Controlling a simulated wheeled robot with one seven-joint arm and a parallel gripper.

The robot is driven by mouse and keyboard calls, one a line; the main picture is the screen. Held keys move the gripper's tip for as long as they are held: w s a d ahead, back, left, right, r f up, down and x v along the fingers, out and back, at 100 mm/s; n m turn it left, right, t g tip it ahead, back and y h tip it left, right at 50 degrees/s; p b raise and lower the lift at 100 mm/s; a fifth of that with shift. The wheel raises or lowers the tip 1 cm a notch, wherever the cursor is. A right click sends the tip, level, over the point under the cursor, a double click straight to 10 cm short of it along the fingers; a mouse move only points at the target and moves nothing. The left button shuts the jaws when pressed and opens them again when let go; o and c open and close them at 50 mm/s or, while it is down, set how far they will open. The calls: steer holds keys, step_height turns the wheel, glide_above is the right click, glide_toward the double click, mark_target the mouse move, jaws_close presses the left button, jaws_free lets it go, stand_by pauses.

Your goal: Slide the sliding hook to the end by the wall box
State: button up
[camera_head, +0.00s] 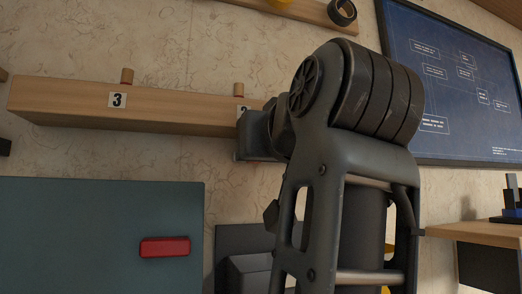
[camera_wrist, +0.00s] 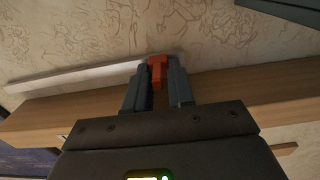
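The sliding hook (camera_wrist: 157,72) is a small orange-red piece in the wrist view. It sits between the two grey fingertips of my gripper (camera_wrist: 158,84), which appear closed against its sides. A pale rail (camera_wrist: 75,78) runs along the wall from the left of the wrist view to the hook. In the head view the hook is hidden behind my arm. The wall box seems to be the teal box (camera_head: 90,230) with a red handle (camera_head: 165,247) at lower left. A teal edge (camera_wrist: 292,10) at the top right of the wrist view may be the same box.
A wooden beam (camera_head: 60,102) with pegs and number labels spans the wall left of my arm. A blue board (camera_head: 455,80) hangs at right, above a wooden shelf (camera_head: 470,233). A dark grey object (camera_head: 235,240) is beside the teal box. The beam (camera_wrist: 245,85) passes close behind my fingers.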

steer(key=o, duration=0.5)
steer(key=shift+a, duration=0.25)
steer(key=shift+c, duration=0.2)
steer(key=shift+s, duration=0.1)
steer(key=b+v, duration=0.1)
steer(key=v, duration=0.6)
steer(key=shift+s, duration=0.35)
steer(key=shift+d, duration=0.1)
